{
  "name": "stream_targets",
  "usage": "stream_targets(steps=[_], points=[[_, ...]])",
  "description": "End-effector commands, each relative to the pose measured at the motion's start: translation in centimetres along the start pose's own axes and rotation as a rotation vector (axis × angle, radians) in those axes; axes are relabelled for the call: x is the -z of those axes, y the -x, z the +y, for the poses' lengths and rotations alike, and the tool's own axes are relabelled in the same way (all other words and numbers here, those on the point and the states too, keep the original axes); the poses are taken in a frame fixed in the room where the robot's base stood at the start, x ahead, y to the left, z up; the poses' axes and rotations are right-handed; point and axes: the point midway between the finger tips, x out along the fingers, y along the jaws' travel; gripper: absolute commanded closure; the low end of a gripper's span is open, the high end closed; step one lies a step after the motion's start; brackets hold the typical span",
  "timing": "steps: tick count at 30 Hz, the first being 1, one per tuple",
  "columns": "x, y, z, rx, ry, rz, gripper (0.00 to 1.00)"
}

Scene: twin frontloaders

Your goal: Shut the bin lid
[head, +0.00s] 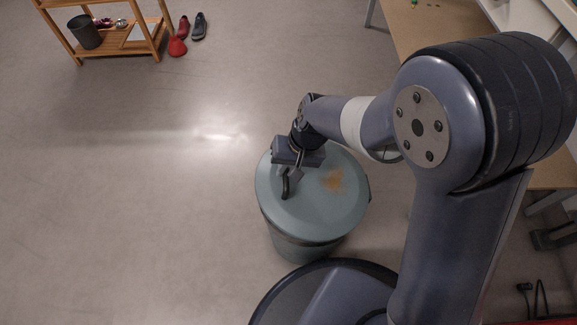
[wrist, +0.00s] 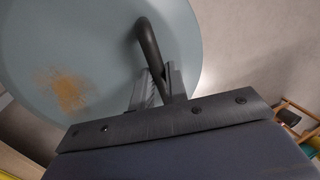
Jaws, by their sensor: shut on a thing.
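The bin (head: 297,247) is a grey-green round bin standing on the floor in front of my base. Its lid (head: 320,212) lies over the top of the bin and looks shut or nearly so; I cannot tell whether any gap is left. The lid has a brownish stain and a dark curved handle (head: 286,184). My gripper (head: 293,174) is above the lid, shut on the handle. In the wrist view the lid (wrist: 85,40) fills the upper left, and the handle (wrist: 149,45) runs down between the fingers (wrist: 160,88).
A wooden table (head: 425,30) is at the upper right. The floor left of the bin is clear.

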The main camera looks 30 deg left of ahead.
Motion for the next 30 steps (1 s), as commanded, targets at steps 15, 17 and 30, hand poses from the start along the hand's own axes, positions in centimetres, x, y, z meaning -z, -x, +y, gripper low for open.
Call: stream_targets(steps=[15, 17, 30], points=[[0.0, -3.2, 0.0, 0.000, 0.001, 0.000, 0.94], [0.0, -3.6, 0.0, 0.000, 0.001, 0.000, 0.94], [0.0, -4.1, -0.1, 0.001, 0.001, 0.000, 0.78]])
